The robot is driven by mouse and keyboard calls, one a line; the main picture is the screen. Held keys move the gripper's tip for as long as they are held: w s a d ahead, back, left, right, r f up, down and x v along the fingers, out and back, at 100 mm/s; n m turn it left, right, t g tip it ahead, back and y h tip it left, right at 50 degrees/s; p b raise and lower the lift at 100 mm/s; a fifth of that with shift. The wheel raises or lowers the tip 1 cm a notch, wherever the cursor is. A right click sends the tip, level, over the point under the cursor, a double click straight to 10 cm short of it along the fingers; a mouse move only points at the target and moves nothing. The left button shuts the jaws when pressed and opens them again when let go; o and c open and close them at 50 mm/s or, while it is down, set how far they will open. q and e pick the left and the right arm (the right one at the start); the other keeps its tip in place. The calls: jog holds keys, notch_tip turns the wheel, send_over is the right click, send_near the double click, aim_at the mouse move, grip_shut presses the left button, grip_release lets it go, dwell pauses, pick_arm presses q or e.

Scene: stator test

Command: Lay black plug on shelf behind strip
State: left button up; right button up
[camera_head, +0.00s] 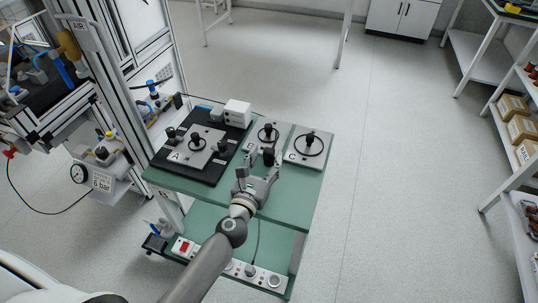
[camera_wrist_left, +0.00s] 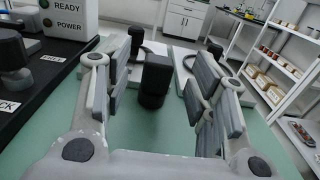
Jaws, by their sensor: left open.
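A black block-shaped piece (camera_head: 268,157) stands upright on the green table top (camera_head: 299,206), in front of plate B. It also shows in the left wrist view (camera_wrist_left: 155,79), between my fingers and a little beyond them. I cannot tell if it is the black plug. My left gripper (camera_head: 257,167) is open and empty, its fingers spread on both sides; it also shows in the left wrist view (camera_wrist_left: 157,85). A pale strip (camera_head: 263,275) with a red switch and sockets lies on the lower green shelf (camera_head: 210,222). A dark plug-like piece (camera_head: 250,270) sits in it, with a cable rising. My right gripper is out of view.
A black board (camera_head: 189,173) with plate A (camera_head: 191,146) and a white box (camera_head: 237,113) occupies the table's left. Plates B (camera_head: 266,139) and C (camera_head: 309,146) stand at the back.

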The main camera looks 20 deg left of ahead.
aim_at(267, 153)
pick_arm(q)
jog(key=w, duration=0.3)
jog(key=shift+w, duration=0.35)
jog(key=c, duration=1.1)
grip_shut()
jog(key=shift+r, duration=0.15)
